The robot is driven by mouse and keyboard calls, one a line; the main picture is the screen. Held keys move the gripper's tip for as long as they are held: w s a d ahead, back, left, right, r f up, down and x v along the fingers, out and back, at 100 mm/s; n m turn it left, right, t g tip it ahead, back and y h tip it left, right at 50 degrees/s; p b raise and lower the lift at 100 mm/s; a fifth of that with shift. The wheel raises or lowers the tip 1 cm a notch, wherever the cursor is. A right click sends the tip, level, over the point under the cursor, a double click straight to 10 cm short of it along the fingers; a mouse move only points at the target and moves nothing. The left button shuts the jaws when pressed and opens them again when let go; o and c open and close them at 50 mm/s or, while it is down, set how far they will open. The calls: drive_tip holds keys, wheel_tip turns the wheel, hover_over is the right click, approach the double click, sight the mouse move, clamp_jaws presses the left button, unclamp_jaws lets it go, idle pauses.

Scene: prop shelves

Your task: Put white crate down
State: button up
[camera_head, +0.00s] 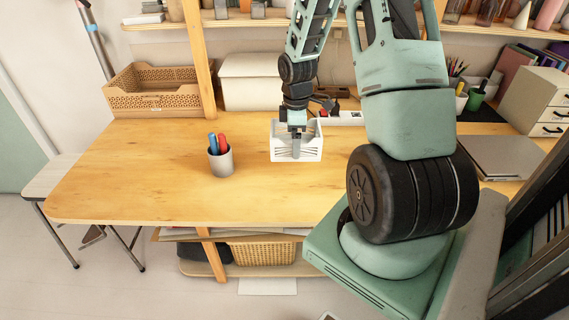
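The white crate (313,152) is a small open box with slotted walls, over the middle of the wooden table (170,180). My gripper (296,150) points down at the crate, with a finger in front of its near wall. It appears shut on that wall; the other finger is hidden. The crate looks roughly level. I cannot tell whether its base touches the table top.
A grey cup (222,162) with red and blue pens stands left of the crate. A power strip (343,118) lies behind it. A tan basket (150,95) and a white box (250,85) are at the back. A laptop (500,157) lies right. The table's front left is clear.

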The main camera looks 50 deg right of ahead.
wheel_tip(320, 180, down, 8)
drive_tip(key=shift+r, duration=0.25)
drive_tip(key=shift+f, duration=0.1)
drive_tip(key=o, duration=0.7)
